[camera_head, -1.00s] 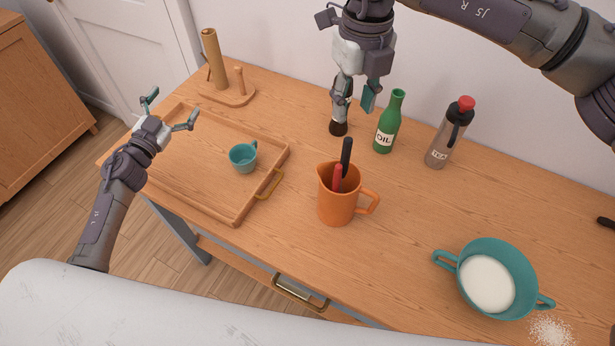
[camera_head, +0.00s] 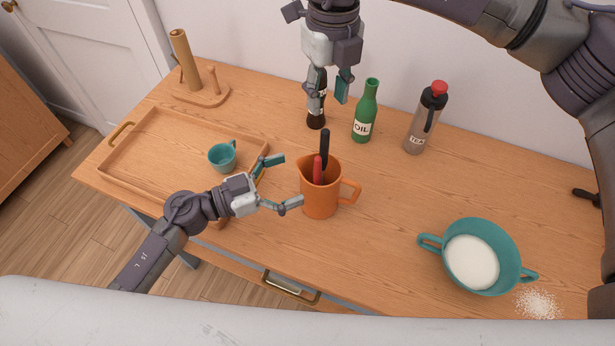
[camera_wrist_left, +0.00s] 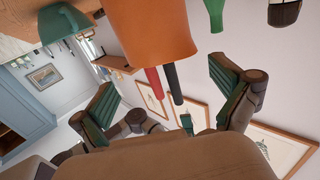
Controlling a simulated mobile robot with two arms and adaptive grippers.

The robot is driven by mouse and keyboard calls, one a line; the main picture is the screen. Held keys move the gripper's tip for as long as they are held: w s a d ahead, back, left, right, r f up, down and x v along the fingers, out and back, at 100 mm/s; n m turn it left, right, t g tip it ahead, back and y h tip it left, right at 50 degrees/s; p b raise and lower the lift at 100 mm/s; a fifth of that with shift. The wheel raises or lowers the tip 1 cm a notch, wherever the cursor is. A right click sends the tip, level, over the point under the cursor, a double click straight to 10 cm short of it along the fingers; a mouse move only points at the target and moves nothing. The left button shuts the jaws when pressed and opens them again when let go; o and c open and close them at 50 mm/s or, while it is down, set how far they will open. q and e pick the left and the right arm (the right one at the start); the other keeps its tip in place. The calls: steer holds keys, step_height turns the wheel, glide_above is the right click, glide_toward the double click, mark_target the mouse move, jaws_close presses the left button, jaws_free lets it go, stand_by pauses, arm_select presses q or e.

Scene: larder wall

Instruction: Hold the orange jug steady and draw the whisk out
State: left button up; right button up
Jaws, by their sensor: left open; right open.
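The orange jug (camera_head: 318,200) stands upright on the wooden table, its handle to the right. A black handle (camera_head: 324,148) and a red handle (camera_head: 317,168) stick up out of it. The parts inside the jug are hidden, so I cannot tell which one is the whisk. My left gripper (camera_head: 285,182) is open just left of the jug, fingers pointing at it, apparently not touching. In the left wrist view the jug (camera_wrist_left: 150,35) appears inverted, between and beyond the open fingers. My right gripper (camera_head: 331,92) is open and empty above the back of the table, pointing down.
A dark bottle (camera_head: 316,118) stands behind the jug, under my right gripper. A green oil bottle (camera_head: 366,112) and a grey red-capped flask (camera_head: 425,120) stand right of it. A tray (camera_head: 125,178) with a teal cup (camera_head: 223,156) lies left. A teal pan (camera_head: 500,245) of white powder stands right.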

mark_target(302, 191)
arm_select(q)
step_height(302, 191, down, 7)
steer(key=shift+r, duration=0.15)
steer(key=x, duration=0.7)
steer(key=shift+w+d, duration=0.15)
steer(key=shift+d, duration=0.05)
